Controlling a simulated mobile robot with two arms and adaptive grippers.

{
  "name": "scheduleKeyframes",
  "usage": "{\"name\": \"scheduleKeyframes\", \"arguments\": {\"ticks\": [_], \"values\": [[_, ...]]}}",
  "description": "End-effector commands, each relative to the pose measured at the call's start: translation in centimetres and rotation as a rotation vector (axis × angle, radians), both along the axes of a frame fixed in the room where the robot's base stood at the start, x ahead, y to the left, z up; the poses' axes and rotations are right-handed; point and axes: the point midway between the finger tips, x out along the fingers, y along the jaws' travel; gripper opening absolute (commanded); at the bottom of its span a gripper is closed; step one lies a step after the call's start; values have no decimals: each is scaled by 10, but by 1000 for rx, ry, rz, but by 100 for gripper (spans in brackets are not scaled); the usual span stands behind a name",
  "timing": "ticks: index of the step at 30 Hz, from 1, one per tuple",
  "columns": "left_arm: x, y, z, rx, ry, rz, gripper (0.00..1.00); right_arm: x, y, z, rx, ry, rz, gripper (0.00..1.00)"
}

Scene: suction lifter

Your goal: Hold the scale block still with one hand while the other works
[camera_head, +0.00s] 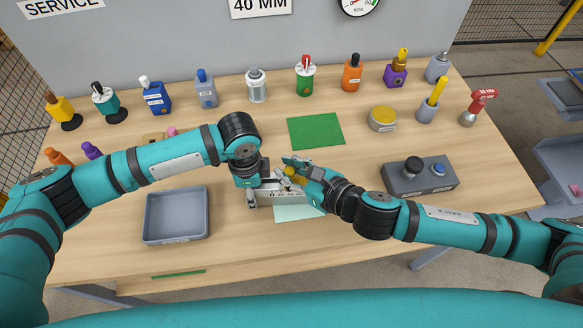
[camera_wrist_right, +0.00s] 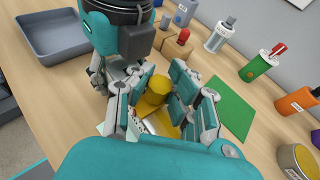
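The scale block (camera_head: 287,196), pale grey with a row of numbers along its front, stands near the table's front middle, on or just behind a pale green mat. My left gripper (camera_head: 256,190) is low at its left end, and my arm hides where the fingers meet the block. My right gripper (camera_head: 292,170) is over the block from the right. A yellow knob-like part (camera_wrist_right: 157,92) sits between its two fingers (camera_wrist_right: 162,105) in the right wrist view, above a flat yellow piece. I cannot tell whether the fingers press on it.
A grey tray (camera_head: 149,238) lies front left and a grey box with knobs (camera_head: 396,188) right. A green mat (camera_head: 316,119) lies bare behind the grippers. Several coloured bottles and tools line the back. A yellow-topped round tin (camera_head: 382,124) stands right of the green mat.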

Motion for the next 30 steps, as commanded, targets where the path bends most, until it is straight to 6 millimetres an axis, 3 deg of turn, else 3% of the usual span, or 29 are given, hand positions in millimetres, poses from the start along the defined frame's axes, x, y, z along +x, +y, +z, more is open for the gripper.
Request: {"name": "scheduleKeyframes", "arguments": {"ticks": [1, 7, 20, 25, 30], "values": [[1, 0, 0, -1, -2, 3, 5, -1, 1, 0, 2, 2, 2, 22], [1, 0, 0, 0, -2, 2, 5, -1, 0, 0, 0, 0, 1, 45], [1, 0, 0, 0, -1, 1, 5, 0, -1, 0, -1, 0, 0, 45], [1, 0, 0, 0, -1, 1, 5, -1, -16, -1, -4, 0, -1, 45], [0, 0, 0, 0, -1, 1, 5, -23, -35, 11, -5, 1, -1, 45]]}}
